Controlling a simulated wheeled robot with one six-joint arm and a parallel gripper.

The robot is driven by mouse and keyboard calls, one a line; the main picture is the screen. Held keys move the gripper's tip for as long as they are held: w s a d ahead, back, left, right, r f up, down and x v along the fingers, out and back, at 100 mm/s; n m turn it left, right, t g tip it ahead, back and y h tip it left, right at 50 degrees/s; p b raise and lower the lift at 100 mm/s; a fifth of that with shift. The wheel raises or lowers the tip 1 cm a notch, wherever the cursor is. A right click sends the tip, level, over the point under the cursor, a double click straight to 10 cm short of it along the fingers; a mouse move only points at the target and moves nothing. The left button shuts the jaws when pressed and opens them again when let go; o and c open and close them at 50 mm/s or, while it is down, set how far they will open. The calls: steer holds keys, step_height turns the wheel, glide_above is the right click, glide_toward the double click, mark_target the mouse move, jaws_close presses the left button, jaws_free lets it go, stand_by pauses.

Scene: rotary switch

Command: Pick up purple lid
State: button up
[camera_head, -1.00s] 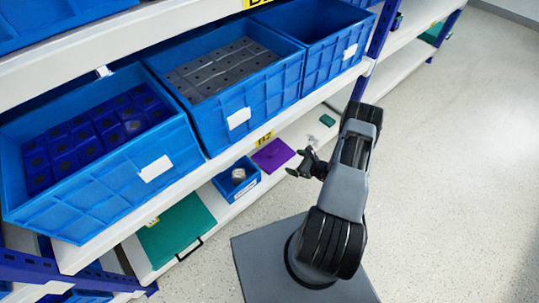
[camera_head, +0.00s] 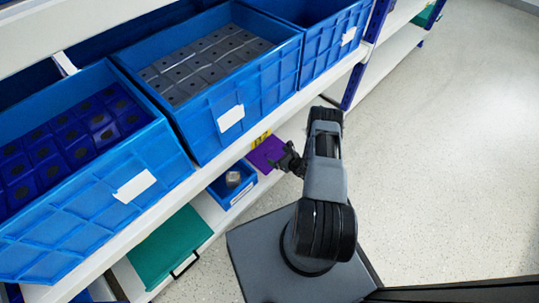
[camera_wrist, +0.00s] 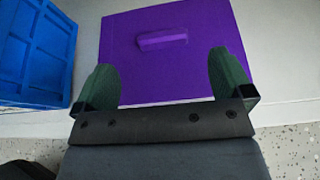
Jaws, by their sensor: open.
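The purple lid (camera_wrist: 130,60) lies flat on the white lower shelf, with a raised purple handle (camera_wrist: 162,39) near its middle. In the head view the lid (camera_head: 264,152) shows beyond the small blue bin, partly hidden by my gripper. My gripper (camera_wrist: 164,75) is open and empty in the wrist view. Its two green fingertips show over the near part of the lid, with the handle farther ahead, between them in the picture. In the head view my gripper (camera_head: 288,158) is at the shelf's front edge beside the lid. I cannot tell its height above the lid.
A small blue bin (camera_head: 222,196) holding a metallic part stands left of the lid; its wall also shows in the wrist view (camera_wrist: 38,50). A green lid (camera_head: 160,250) lies farther left. Large blue bins (camera_head: 215,125) stand on the shelf above. The floor at right is clear.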

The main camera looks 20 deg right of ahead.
mark_target(271, 151)
steer(key=b+x, duration=0.2)
steer(key=x, duration=0.2)
steer(key=shift+f, duration=0.1)
steer(key=shift+w+a+f, duration=0.1)
steer(key=shift+w+a, duration=0.05)
steer(key=shift+w, duration=0.35)
steer(key=shift+c, duration=0.2)
steer(key=c, duration=1)
